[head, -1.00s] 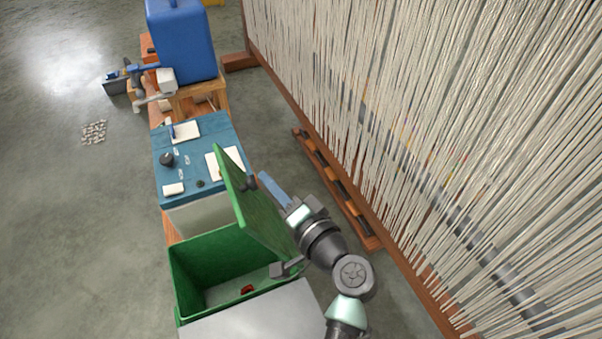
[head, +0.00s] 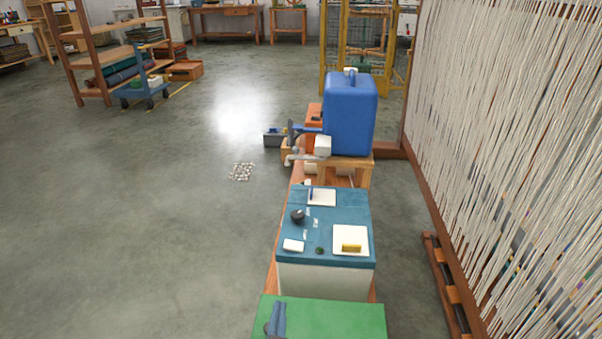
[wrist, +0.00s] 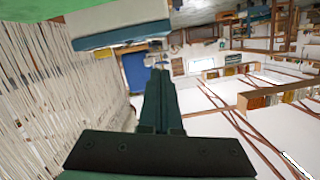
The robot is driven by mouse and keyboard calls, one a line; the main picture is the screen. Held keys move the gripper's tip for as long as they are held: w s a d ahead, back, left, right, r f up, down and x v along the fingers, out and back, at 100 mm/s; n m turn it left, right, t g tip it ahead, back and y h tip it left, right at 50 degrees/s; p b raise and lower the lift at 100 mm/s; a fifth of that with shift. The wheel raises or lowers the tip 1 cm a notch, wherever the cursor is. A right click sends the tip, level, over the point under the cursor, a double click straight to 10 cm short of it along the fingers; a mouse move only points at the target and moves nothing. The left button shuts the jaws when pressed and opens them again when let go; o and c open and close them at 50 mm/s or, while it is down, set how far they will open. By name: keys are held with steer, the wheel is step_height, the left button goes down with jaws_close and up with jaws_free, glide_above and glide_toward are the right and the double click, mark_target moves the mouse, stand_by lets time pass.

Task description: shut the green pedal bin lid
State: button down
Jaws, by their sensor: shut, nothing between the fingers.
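The green pedal bin lid (head: 335,318) shows at the bottom of the head view and now looks flat, with its top face up. The bin's body and the lid's near edge are out of frame, so I cannot see whether the lid meets the rim. My gripper (head: 279,308) is over the lid's left part, its fingers together and empty; I cannot tell whether it touches the lid. In the wrist view my gripper's fingers (wrist: 160,72) are closed, and a green surface (wrist: 30,12), likely the lid, fills the upper left corner.
Behind the bin stands a white box with a blue top (head: 330,226) bearing cards and small dark items. Beyond it is a blue container (head: 350,115) on a wooden stand. Hanging white yarn (head: 510,130) fills the right side. Open floor (head: 150,230) lies left.

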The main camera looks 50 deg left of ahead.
steer(key=shift+n, duration=0.3)
steer(key=f, duration=0.1)
steer(key=s+a+f+b, duration=0.1)
steer(key=f, duration=0.2)
steer(key=shift+s+a, duration=0.15)
steer(key=shift+s+a+f+b, duration=0.1)
steer(key=shift+a+f+b, duration=0.05)
steer(key=shift+f+b, duration=0.15)
steer(key=shift+s+a+f+b, duration=0.1)
steer(key=shift+f+b, duration=0.1)
steer(key=shift+f, duration=0.2)
steer(key=shift+r, duration=0.1)
